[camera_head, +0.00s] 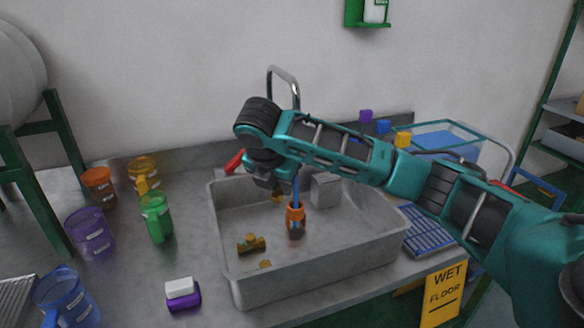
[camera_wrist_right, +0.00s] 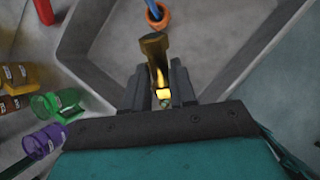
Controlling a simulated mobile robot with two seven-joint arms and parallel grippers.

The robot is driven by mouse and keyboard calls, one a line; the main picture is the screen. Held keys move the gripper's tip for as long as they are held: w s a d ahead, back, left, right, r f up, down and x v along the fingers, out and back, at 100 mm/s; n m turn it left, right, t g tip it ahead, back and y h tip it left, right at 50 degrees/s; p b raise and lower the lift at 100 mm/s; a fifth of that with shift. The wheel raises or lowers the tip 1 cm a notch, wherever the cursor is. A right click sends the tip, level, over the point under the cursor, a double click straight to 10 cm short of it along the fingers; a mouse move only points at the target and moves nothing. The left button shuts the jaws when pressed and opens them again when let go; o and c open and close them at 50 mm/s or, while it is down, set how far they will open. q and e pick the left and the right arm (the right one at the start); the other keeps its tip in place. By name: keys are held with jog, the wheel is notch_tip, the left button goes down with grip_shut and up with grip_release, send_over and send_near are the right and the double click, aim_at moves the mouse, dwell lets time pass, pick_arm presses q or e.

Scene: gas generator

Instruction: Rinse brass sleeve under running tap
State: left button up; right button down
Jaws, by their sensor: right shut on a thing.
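My right gripper (camera_head: 274,186) reaches in from the right over the sink basin and points down. In the right wrist view the gripper (camera_wrist_right: 160,95) is shut on a brass sleeve (camera_wrist_right: 154,48), which sticks out beyond the fingertips. In the head view only a small part of the brass sleeve (camera_head: 278,197) shows below the fingers. The tap (camera_head: 284,74) arches up behind my wrist, and its lower part is hidden by my arm. I cannot tell whether water runs. The grey sink (camera_head: 320,285) lies below. My left gripper is not in view.
An orange ring-like piece (camera_head: 295,213) with a blue stem stands in the sink close to the gripper. Another brass fitting (camera_head: 251,244) lies on the basin floor. Several coloured mugs, including a green one (camera_head: 156,215), stand left. A grey block (camera_head: 325,190) sits at the back.

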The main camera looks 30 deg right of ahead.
jog(key=s+a+r, duration=0.3)
jog(key=shift+a+r, duration=0.25)
jog(key=shift+r, duration=0.15)
